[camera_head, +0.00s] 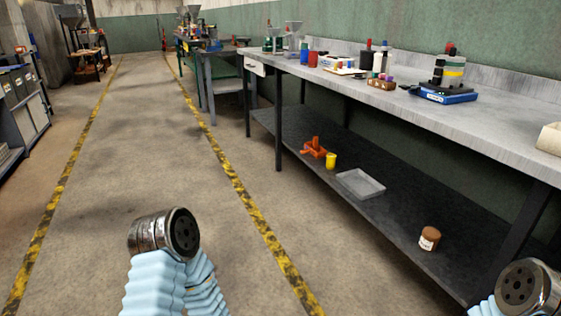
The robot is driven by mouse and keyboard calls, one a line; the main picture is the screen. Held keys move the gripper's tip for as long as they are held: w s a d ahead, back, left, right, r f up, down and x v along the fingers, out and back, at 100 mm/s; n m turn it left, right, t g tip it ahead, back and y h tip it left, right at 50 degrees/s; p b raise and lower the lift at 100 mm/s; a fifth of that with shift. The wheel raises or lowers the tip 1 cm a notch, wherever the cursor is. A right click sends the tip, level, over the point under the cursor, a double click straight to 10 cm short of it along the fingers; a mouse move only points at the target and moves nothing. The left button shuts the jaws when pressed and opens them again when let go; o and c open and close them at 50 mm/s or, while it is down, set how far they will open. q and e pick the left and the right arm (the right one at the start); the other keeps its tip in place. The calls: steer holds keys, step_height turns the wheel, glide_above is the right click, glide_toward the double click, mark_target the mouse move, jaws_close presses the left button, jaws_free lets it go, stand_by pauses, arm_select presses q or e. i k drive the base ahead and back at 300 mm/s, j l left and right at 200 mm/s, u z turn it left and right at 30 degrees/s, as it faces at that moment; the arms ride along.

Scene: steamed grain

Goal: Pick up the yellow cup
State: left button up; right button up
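The yellow cup (331,161) stands upright on the dark lower shelf (385,200) of the workbench. It is between an orange-red object (315,150) on its left and a shallow grey tray (361,184) on its right. Nothing touches the cup from my arms. Parts of both my arms show at the bottom of the view, light-blue sleeves with round metal ends, well in front of the shelf. No gripper fingers are visible on either arm.
A brown jar (429,238) stands farther right on the lower shelf. The grey bench top (400,100) overhangs the shelf, and a dark leg (278,122) stands left of the cup. The concrete floor (215,200) in front is clear, with yellow-black stripes.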

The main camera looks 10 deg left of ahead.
mark_target(331, 161)
steer(key=i+z, duration=0.1)
steer(key=z, duration=0.4)
steer(key=i+j+z, duration=0.4)
steer(key=j, duration=0.15)
steer(key=i+j+z, duration=0.1)
steer(key=j+z, duration=0.15)
steer(key=i+j+z, duration=0.2)
steer(key=j, duration=0.15)
steer(key=k, duration=0.1)
